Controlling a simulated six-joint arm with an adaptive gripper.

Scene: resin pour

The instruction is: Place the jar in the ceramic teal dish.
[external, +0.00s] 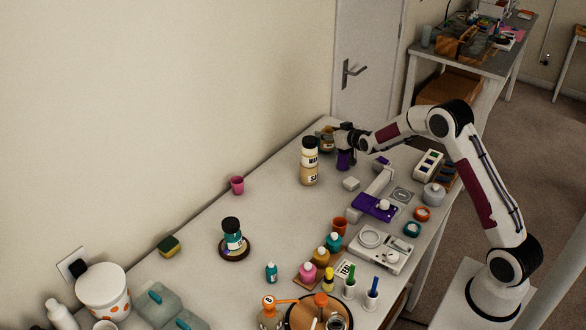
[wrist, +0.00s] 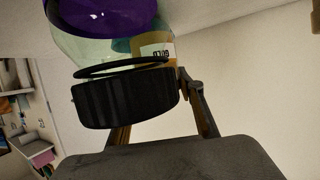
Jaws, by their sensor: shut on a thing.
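My gripper (external: 345,140) is at the far end of the table, shut on the jar (external: 345,160). In the wrist view the jar (wrist: 110,60) is clear glass with purple contents, and its black lid (wrist: 125,97) sits between my fingers (wrist: 162,112). I cannot tell whether the jar's base touches the table. A ceramic teal dish cannot be made out for certain. A small round teal thing (external: 412,229) lies at the right edge of the table; it looks like a ring. A teal patch also shows behind the jar's glass in the wrist view.
An amber labelled jar (external: 326,138) stands close left of my gripper. A tall labelled bottle (external: 309,160) stands nearer the camera. A purple-based stand (external: 375,207) and a white scale (external: 380,248) are on the right. Bare table (external: 270,215) lies along the wall side.

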